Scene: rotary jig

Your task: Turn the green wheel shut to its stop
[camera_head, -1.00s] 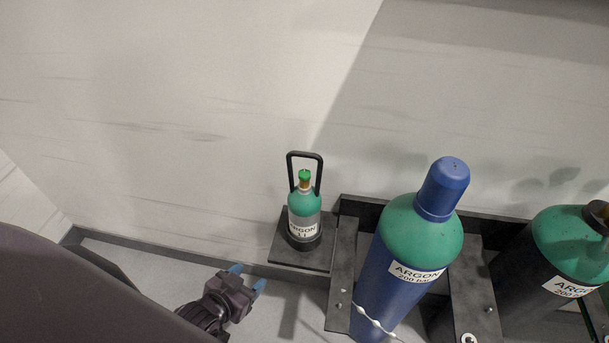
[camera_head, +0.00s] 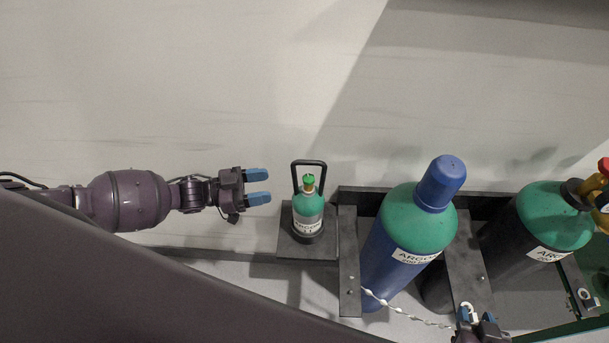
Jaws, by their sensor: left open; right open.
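The green wheel (camera_head: 309,181) sits on top of the small green argon bottle (camera_head: 308,207), inside a black carrying handle (camera_head: 323,178). The bottle stands upright on a dark shelf plate. My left gripper (camera_head: 258,186) is left of the bottle, at about the wheel's height in the picture. Its two blue fingers point right; it is open, empty and apart from the wheel and handle. My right gripper (camera_head: 477,318) shows at the bottom edge, right of the big blue cylinder; it is open and partly cut off by the frame.
A large blue and green argon cylinder (camera_head: 410,225) stands right of the small bottle, with a chain (camera_head: 400,310) in front. Another dark cylinder (camera_head: 555,215) with a valve stands at far right. A pale wall is behind. Free room lies left of the small bottle.

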